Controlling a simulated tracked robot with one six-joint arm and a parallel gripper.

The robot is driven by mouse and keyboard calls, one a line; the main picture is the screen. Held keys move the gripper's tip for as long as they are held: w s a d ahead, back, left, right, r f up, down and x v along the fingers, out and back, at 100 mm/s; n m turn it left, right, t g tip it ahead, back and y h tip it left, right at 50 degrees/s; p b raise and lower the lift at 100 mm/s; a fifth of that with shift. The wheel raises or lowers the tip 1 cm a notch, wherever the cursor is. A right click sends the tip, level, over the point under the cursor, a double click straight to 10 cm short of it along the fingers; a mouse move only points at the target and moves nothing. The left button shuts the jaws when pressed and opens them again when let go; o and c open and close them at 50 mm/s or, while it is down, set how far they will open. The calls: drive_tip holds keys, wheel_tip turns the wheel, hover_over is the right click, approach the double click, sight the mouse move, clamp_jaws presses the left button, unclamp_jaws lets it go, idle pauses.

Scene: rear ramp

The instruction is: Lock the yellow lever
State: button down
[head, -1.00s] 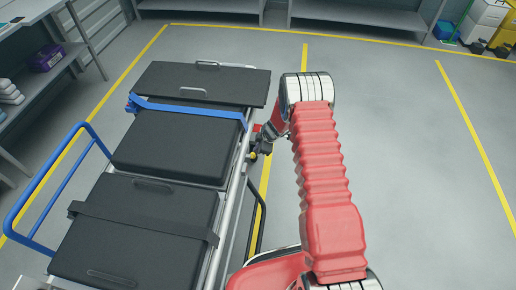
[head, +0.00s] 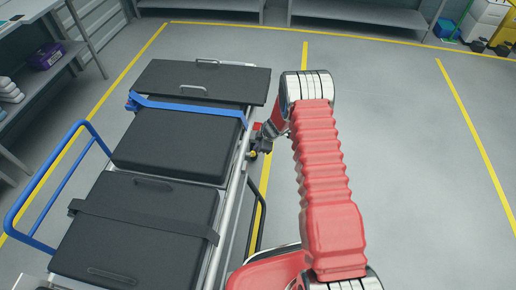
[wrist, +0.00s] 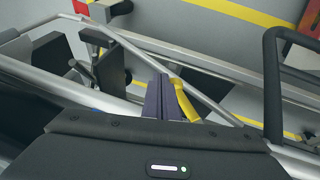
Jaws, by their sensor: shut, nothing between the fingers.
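The yellow lever (wrist: 184,100) shows in the wrist view, just right of my gripper's fingers (wrist: 163,98). The fingers are dark purple, together and empty. They are close beside the lever; I cannot tell whether they touch it. In the head view my gripper (head: 261,144) is at the right side rail of the black-padded stretcher (head: 165,145), with a small yellow spot (head: 253,154) beside it.
Silver rails (wrist: 185,62) run behind the lever in the wrist view, with a dark looped bar (wrist: 272,80) at right. A blue side rail (head: 62,185) stands at the stretcher's left. Shelves (head: 360,14) line the back. The floor to the right is clear.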

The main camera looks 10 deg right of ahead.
drive_tip(key=shift+r, duration=0.1)
idle(0.8)
drive_tip(key=w+d+r, duration=0.4)
drive_tip(key=d+r, duration=0.2)
drive_tip(key=r, duration=0.4)
drive_tip(key=shift+w+d+r, duration=0.3)
drive_tip(key=shift+d+r, duration=0.05)
drive_tip(key=shift+d, duration=0.05)
